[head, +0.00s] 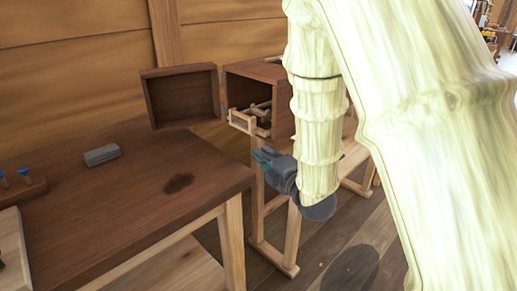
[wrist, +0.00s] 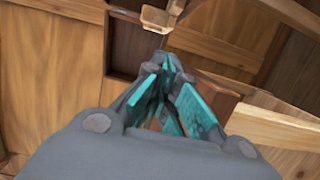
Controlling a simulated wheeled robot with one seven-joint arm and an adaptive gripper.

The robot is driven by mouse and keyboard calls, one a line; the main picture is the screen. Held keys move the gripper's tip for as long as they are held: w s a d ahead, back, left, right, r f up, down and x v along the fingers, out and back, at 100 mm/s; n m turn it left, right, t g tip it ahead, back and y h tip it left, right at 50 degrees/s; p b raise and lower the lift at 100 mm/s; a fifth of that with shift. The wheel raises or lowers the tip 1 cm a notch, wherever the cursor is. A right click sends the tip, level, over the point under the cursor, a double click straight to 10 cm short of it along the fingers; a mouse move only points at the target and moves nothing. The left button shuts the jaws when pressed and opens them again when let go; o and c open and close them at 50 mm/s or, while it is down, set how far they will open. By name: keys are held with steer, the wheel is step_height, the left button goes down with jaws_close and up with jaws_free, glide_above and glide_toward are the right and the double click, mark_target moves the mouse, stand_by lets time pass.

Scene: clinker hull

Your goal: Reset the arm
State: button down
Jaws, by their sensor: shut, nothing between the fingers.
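My arm, pale and bamboo-like, fills the right of the head view. My gripper (head: 264,157) hangs at its lower end, in front of and just below the open wooden box. In the wrist view my gripper (wrist: 170,62) points away from the camera, its grey fingers with teal pads drawn together at the tips. Nothing shows between them. My arm hides the right part of the box in the head view.
The open box (head: 255,80) stands on a pale wooden stand, its door (head: 182,97) swung left and a small rack (head: 250,122) inside. A dark-topped table (head: 130,190) at left holds a grey block (head: 101,155) and a holder with blue-topped pieces (head: 22,190).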

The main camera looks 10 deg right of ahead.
steer(key=s+d+f+m+g+h, duration=0.25)
steer(key=s+f+m, duration=0.2)
steer(key=f, duration=0.55)
steer(key=s+d+f+m+g+h, duration=0.1)
steer(key=s+d+f+m+g, duration=0.25)
steer(key=f, duration=0.65)
steer(key=s+d+f+m+g+h, duration=0.15)
steer(key=s+f+m, duration=0.35)
steer(key=f, duration=0.5)
steer(key=s+d+f+m+g+h, duration=0.1)
steer(key=s+f+m+g, duration=0.2)
steer(key=s+f, duration=0.55)
steer(key=s+d+f+m+g, duration=0.25)
steer(key=s+f+m, duration=0.2)
steer(key=s, duration=0.65)
steer(key=s+f+m+g+h, duration=0.1)
steer(key=s+f+m+g, duration=0.15)
steer(key=s+f, duration=0.6)
step_height(320, 180, up, 14)
steer(key=s+g+p, duration=0.1)
steer(key=p, duration=1.1)
steer(key=shift+s+d+r, duration=0.15)
steer(key=shift+s, duration=0.25)
